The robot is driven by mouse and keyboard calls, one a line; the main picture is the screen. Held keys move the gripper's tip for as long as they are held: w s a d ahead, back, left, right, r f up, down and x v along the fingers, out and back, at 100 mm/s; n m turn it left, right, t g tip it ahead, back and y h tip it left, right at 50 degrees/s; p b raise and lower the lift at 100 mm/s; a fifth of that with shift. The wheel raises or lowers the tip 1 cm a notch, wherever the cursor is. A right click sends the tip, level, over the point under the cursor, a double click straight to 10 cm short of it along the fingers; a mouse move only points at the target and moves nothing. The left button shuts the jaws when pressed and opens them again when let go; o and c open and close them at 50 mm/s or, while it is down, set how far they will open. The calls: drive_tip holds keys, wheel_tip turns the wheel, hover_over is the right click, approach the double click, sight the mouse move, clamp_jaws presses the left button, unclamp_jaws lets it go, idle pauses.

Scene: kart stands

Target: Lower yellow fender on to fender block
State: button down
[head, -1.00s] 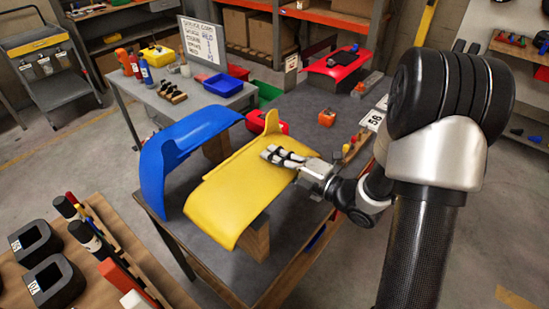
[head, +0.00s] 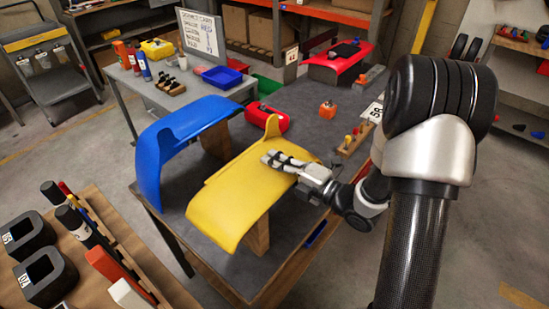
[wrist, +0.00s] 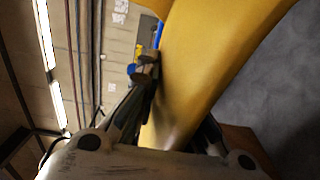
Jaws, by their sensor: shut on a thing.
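The yellow fender (head: 238,190) is a curved panel, roughly level, over a grey table in the head view. My gripper (head: 283,162) is shut on its right edge, with fingers lying across the top surface. A wooden fender block (head: 258,236) shows under the fender's near right end; most of it is hidden. I cannot tell whether fender and block touch. In the wrist view the yellow fender (wrist: 205,65) runs between my fingers (wrist: 175,115), and a brown wooden surface (wrist: 245,145) shows below right.
A blue fender (head: 150,170) stands close on the left, on its own wooden block (head: 214,140). A bench with black holders (head: 45,275) is at front left.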

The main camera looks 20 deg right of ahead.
idle(0.4)
drive_tip(key=c, duration=1.7)
unclamp_jaws()
drive_tip(key=shift+o, duration=0.3)
drive_tip(key=shift+f, duration=0.2)
drive_tip(key=shift+s+d, duration=0.15)
drive_tip(key=shift+v, duration=2.65)
drive_tip(key=shift+s, duration=0.2)
drive_tip(key=v, duration=0.7)
drive_tip(key=shift+r, duration=0.4)
